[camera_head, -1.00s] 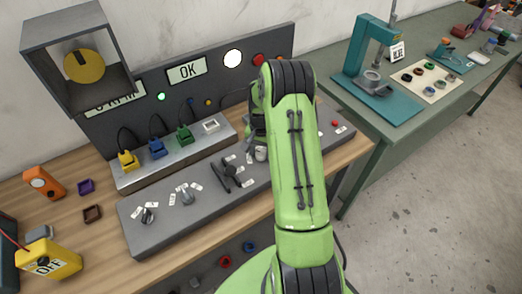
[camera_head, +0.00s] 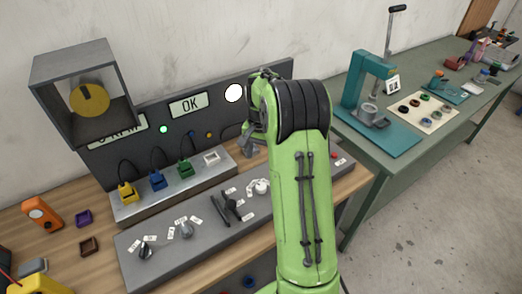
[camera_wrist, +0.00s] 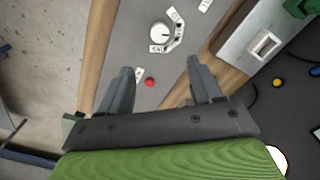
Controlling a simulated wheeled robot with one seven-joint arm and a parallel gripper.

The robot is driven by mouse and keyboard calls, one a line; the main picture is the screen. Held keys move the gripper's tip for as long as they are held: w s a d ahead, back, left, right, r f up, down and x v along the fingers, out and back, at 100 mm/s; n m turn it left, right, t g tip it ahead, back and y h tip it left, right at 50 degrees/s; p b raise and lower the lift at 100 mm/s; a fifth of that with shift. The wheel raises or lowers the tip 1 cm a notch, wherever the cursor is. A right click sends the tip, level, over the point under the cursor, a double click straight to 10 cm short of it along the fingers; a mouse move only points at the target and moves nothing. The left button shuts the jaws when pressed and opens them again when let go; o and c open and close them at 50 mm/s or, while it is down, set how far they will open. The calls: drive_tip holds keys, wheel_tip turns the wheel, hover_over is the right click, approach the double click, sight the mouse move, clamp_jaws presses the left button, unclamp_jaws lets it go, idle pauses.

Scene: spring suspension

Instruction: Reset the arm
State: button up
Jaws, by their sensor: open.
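My green arm rises through the middle of the head view and bends toward the control bench. In the wrist view my gripper (camera_wrist: 160,88) is open and empty, its two dark fingers spread apart above the grey control panel (camera_wrist: 135,45). A red button (camera_wrist: 150,83) shows between the fingers, below them. A white knob (camera_wrist: 160,33) with label tags around it lies beyond the fingertips. In the head view the gripper (camera_head: 250,147) is partly hidden by my arm, near the right end of the grey connector block.
A grey panel (camera_head: 155,262) with knobs and a black lever lies on the wooden bench. Yellow, blue and green plugs (camera_head: 156,180) stand on the block behind. A box with a yellow dial (camera_head: 90,97) is at left. A teal press (camera_head: 365,85) stands on the right table.

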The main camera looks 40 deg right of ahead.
drive_tip(key=shift+r, duration=0.5)
drive_tip(key=s+a+r+n+t+h, duration=0.1)
drive_tip(key=s+a+r+n+t, duration=0.3)
drive_tip(key=s+a+r, duration=0.6)
drive_tip(key=s+a+r+n+t+y, duration=0.1)
drive_tip(key=s+a+r+n, duration=0.1)
drive_tip(key=s+a+n, duration=0.5)
drive_tip(key=s+a, duration=0.3)
drive_tip(key=s, duration=0.3)
drive_tip(key=shift+s+r+t, duration=0.15)
drive_tip(key=shift+r+t, duration=0.15)
drive_tip(key=shift+r, duration=0.05)
